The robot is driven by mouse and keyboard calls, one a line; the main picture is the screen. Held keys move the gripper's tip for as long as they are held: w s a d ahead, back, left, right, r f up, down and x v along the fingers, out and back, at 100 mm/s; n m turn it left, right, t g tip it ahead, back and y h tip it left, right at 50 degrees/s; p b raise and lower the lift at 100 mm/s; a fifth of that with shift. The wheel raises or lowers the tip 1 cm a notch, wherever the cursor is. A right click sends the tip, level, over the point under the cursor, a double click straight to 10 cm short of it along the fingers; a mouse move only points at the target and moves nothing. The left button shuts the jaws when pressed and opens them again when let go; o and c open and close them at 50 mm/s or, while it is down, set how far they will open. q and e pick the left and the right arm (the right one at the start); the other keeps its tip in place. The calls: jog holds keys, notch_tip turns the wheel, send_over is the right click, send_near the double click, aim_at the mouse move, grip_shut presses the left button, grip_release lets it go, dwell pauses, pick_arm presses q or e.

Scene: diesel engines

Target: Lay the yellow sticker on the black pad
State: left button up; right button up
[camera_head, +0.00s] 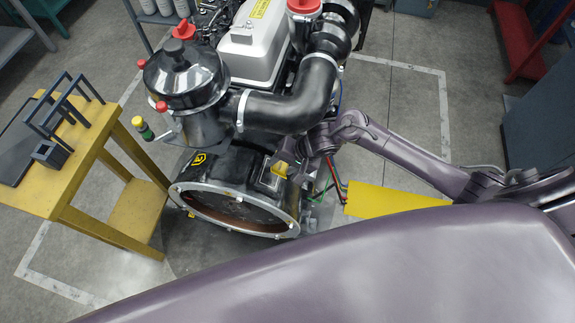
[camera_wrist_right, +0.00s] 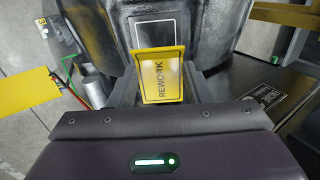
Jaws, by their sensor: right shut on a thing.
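The yellow sticker (camera_wrist_right: 162,76), printed REWORK, is between the fingers of my right gripper (camera_wrist_right: 163,88), which is shut on it. Behind its upper edge in the wrist view is a dark rectangular pad with a pale border (camera_wrist_right: 151,30) on the black engine housing; the sticker hides the pad's lower part. I cannot tell whether sticker and pad touch. My left gripper is not in view.
A yellow table (camera_head: 75,190) with a dark frame stands at left. The engine's black pipe (camera_head: 300,100) runs just above my right gripper. A yellow panel (camera_head: 385,201) lies right of the engine, near red and green cables (camera_head: 335,178). Open floor lies farther right.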

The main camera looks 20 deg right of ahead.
aim_at(280, 167)
jog(key=shift+b+x, duration=1.1)
jog(key=shift+x, duration=0.05)
jog(key=shift+a+f, duration=0.1)
jog(key=shift+f, duration=0.2)
jog(key=shift+w+a+f, duration=0.25)
jog(key=shift+a+f, duration=0.05)
jog(key=shift+f, duration=0.3)
jog(key=shift+w+a+f+b, duration=0.2)
jog(key=shift+f+b, duration=0.1)
jog(key=shift+f, duration=0.15)
jog(key=o, duration=1.7)
